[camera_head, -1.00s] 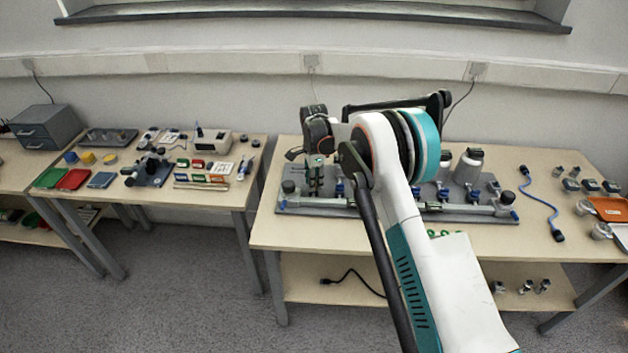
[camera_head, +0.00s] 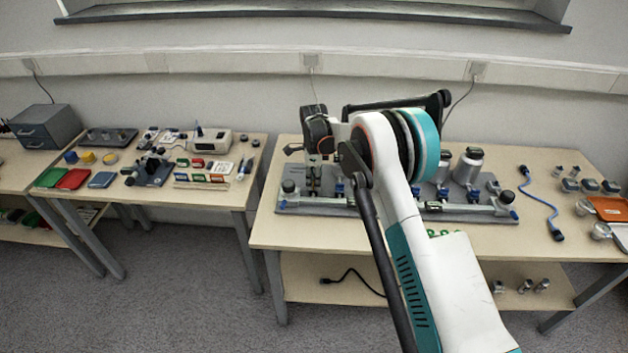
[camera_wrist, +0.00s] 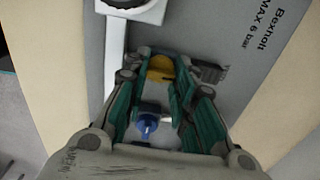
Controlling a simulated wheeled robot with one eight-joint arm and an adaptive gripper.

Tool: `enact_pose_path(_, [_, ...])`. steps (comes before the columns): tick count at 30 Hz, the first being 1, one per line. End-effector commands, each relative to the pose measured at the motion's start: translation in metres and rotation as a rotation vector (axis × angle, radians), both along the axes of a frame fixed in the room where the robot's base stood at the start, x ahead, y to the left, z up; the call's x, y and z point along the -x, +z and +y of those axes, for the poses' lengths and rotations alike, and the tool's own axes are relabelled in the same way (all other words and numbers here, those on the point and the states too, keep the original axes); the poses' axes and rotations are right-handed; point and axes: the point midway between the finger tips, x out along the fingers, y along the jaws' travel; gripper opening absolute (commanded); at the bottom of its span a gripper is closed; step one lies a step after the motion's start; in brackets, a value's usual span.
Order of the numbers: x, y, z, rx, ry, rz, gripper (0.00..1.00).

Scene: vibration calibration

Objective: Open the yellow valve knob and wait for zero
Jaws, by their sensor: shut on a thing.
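The yellow valve knob (camera_wrist: 161,68) shows in the wrist view between the fingertips of my gripper (camera_wrist: 164,76). The fingers are shut on it, one on each side, and partly cover it. A blue knob (camera_wrist: 147,122) lies nearer the palm in that view, seen between the fingers. In the head view my gripper (camera_head: 314,180) points down over the left part of the grey valve panel (camera_head: 400,212). The yellow knob cannot be made out there. No readable gauge value shows in either view.
The panel bears several blue-handled fittings and a metal canister (camera_head: 467,167). A blue cable (camera_head: 540,205) lies to the right, near an orange tray (camera_head: 610,208). A side table (camera_head: 150,200) with small parts stands to the left, across a gap.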

Motion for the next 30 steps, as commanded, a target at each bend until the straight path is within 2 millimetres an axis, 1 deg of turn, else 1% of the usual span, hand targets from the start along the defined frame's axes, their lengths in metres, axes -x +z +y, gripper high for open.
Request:
enact_pose_path(4, [0.000, 0.000, 0.001, -0.002, 0.001, -0.002, 0.00])
enact_pose_path(5, [0.000, 0.000, 0.001, -0.002, 0.001, -0.002, 0.28])
enact_pose_path(6, [0.000, 0.000, 0.001, -0.002, 0.001, -0.002, 0.38])
enact_pose_path(7, [0.000, 0.000, 0.001, -0.002, 0.001, -0.002, 0.44])
enact_pose_path(8, [0.000, 0.000, 0.001, -0.002, 0.001, -0.002, 0.46])
enact_pose_path(17, [0.000, 0.001, 0.001, -0.001, 0.001, -0.001, 0.46])
enact_pose_path(20, [0.000, 0.005, 0.000, -0.001, 0.001, -0.001, 0.46])
enact_pose_path(23, [0.000, 0.018, 0.000, -0.001, 0.001, -0.001, 0.46])
enact_pose_path(26, [0.000, 0.036, 0.001, -0.001, 0.001, -0.001, 0.46])
enact_pose_path(30, [0.000, 0.066, 0.001, -0.001, 0.001, -0.001, 0.46])
